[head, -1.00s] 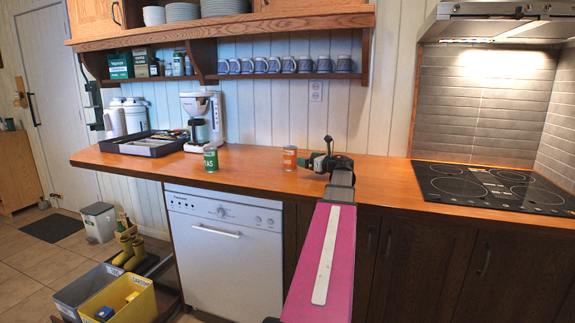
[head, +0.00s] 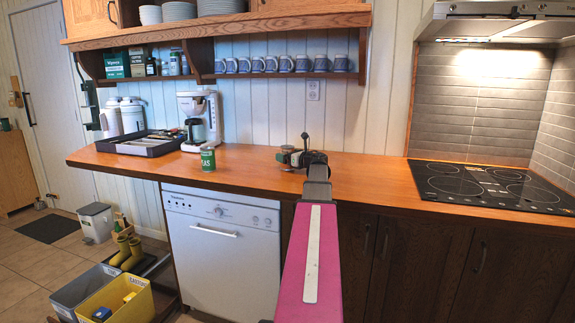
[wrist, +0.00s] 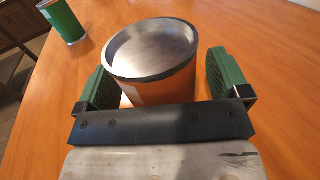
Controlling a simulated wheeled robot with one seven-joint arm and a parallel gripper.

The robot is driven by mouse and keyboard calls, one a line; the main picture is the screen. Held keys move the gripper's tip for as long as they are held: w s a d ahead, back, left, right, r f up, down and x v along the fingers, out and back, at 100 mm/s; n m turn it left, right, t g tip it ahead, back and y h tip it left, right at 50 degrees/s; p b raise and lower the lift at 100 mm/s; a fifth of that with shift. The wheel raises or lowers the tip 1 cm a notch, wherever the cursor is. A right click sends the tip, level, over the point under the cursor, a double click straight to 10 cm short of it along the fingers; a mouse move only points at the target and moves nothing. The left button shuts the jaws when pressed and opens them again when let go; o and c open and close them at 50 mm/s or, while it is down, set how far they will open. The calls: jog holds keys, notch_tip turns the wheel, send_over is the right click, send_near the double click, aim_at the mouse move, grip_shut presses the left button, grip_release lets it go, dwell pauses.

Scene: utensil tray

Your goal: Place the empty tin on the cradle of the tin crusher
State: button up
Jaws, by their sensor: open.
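An orange tin (wrist: 150,75) with a silver top stands upright on the wooden counter in the wrist view. I cannot tell whether its top is open or a sunken lid. My gripper (wrist: 160,88) is open, with one green-padded finger on each side of this tin. In the head view my gripper (head: 290,158) is low over the counter and hides the orange tin. A green tin (head: 208,159) stands upright to its left; it also shows in the wrist view (wrist: 63,22). A dark green device (head: 91,102) on the wall at left may be the tin crusher; its cradle is not clear.
A dark utensil tray (head: 141,146) and a white coffee maker (head: 197,115) stand on the counter's left part. A black hob (head: 486,186) is at right. Grey (head: 82,290) and yellow (head: 122,300) bins stand on the floor at left. The counter right of my gripper is clear.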

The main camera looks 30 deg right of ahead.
jog(key=c, duration=1.1)
jog(key=shift+o, duration=0.2)
